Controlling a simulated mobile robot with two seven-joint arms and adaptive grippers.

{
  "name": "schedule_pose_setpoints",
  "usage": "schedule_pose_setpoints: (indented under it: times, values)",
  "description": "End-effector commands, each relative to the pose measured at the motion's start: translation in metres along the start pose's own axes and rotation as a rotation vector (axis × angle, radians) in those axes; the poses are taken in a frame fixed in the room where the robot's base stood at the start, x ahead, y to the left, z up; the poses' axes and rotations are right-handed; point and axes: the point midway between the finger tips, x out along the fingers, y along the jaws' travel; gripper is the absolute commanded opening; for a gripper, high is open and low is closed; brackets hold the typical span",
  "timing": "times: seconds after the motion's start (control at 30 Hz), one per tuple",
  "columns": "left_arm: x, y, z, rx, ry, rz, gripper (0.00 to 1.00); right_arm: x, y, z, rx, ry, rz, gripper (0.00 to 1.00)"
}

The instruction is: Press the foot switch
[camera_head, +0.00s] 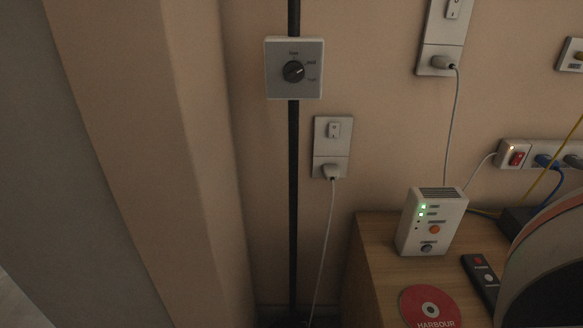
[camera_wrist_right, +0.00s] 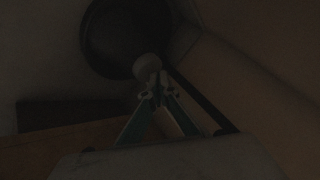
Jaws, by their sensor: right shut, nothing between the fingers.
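In the right wrist view, which is very dark, my right gripper (camera_wrist_right: 154,88) is shut and empty. Just beyond its fingertips is a small pale round thing (camera_wrist_right: 147,66), which looks like the foot switch, though the dark makes this unsure. It overlaps the edge of a large dark round base (camera_wrist_right: 125,35). I cannot tell whether the fingertips touch the round thing. In the head view no foot switch shows, and neither gripper is in view.
A black upright pole (camera_head: 293,190) runs down the wall past a dial plate (camera_head: 295,68). A white cord (camera_head: 325,245) hangs from a socket (camera_head: 331,148). A wooden cabinet (camera_head: 375,255) carrying a white device (camera_head: 432,222) stands at right. A wall corner (camera_head: 170,150) closes the left.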

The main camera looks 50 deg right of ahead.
Motion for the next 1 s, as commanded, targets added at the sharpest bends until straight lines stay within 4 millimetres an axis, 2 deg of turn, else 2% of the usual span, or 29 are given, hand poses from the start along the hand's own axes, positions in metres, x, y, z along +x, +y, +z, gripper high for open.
schedule_pose_setpoints:
  times: [1.0]
  values:
    - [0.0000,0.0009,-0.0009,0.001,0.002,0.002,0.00,0.0062,0.0048,0.0050,0.000,-0.001,0.000,0.00]
